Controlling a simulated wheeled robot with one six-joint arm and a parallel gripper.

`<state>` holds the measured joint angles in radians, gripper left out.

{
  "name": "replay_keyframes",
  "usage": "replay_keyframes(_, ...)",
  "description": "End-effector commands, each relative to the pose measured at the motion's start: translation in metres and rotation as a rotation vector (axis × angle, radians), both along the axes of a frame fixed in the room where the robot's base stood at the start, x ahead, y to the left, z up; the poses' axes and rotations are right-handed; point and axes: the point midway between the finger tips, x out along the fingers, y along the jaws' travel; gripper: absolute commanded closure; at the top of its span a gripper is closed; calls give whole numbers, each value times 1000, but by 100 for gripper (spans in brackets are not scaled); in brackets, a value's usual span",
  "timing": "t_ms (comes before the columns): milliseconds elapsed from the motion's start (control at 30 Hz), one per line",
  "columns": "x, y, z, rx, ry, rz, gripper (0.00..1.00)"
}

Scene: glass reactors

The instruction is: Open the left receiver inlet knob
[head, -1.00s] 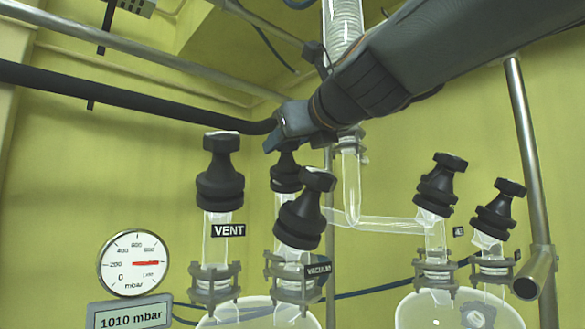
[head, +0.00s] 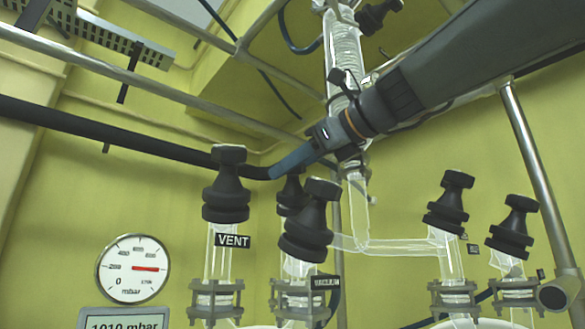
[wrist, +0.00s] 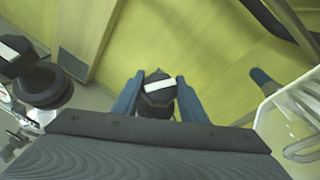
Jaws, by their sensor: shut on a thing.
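The left receiver inlet knob (head: 291,196) is a black knob on a glass neck, partly hidden behind the VACUUM knob (head: 308,222) and my finger. In the wrist view, a black hexagonal knob top with a white bar (wrist: 158,87) sits between my two blue fingers. My gripper (head: 287,165) comes in from the upper right and is shut on this knob; it also shows in the wrist view (wrist: 160,97). The white bar lies nearly crosswise, slightly tilted. The contact is small and partly hidden in the head view.
The VENT knob (head: 227,185) stands close on the left. Two black knobs (head: 448,204) (head: 514,228) top the right vessel. A glass pipe (head: 400,246) runs between. A dark hose (head: 120,136) passes behind. A gauge (head: 133,268) is lower left.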

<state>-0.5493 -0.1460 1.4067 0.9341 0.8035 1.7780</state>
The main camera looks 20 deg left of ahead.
Motion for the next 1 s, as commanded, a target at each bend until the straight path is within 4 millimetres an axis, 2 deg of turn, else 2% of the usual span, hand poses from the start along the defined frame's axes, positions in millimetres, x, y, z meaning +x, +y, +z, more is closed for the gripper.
replay_keyframes(333, 1, 0, -3, -73, -22, 117, 84)
replay_keyframes(867, -1, 0, -5, -83, -25, 138, 84)
replay_keyframes(900, -1, 0, -5, -83, -25, 138, 56)
replay_keyframes(1000, -1, 0, -4, -82, -26, 137, 43)
